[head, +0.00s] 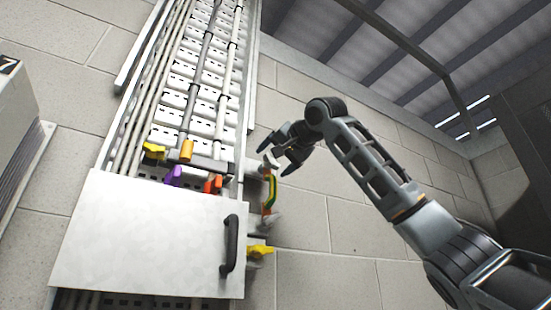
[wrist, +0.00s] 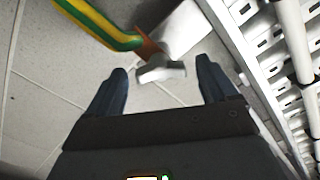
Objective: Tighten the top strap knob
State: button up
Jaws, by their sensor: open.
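The top strap knob (wrist: 160,71) is a pale grey wing-shaped knob in the wrist view. It sits at the copper-coloured end of a green and yellow strap (wrist: 98,20). My gripper (wrist: 162,80) is open, and the knob appears between its two dark fingertips. I cannot tell from this view how deep the knob lies between them. In the head view my gripper (head: 277,157) is beside the upper end of the strap (head: 271,192), at the right side of the cable ladder. The fingers partly cover that end there.
The metal cable ladder (head: 205,60) with grey cables runs up the wall. Below are a white panel (head: 150,230) with a black handle (head: 230,243) and a yellow handle (head: 260,250). Yellow, orange, purple (head: 174,176) and red parts sit above the panel. Wall to the right is clear.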

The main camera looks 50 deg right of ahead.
jog(key=shift+w, duration=0.1)
jog(key=c, duration=1.1)
jog(key=shift+o, duration=0.2)
jog(key=shift+a+r+m+b, duration=0.2)
jog(key=shift+m+b, duration=0.1)
jog(key=shift+b, duration=0.1)
jog(key=shift+f+m, duration=0.15)
jog(key=shift+m, duration=0.25)
jog(key=shift+d+m, duration=0.2)
jog(key=shift+m, duration=0.7)
jog(key=o, duration=1.1)
jog(key=shift+c, duration=0.2)
jog(key=shift+f+b, duration=0.1)
jog(key=shift+b, duration=0.2)
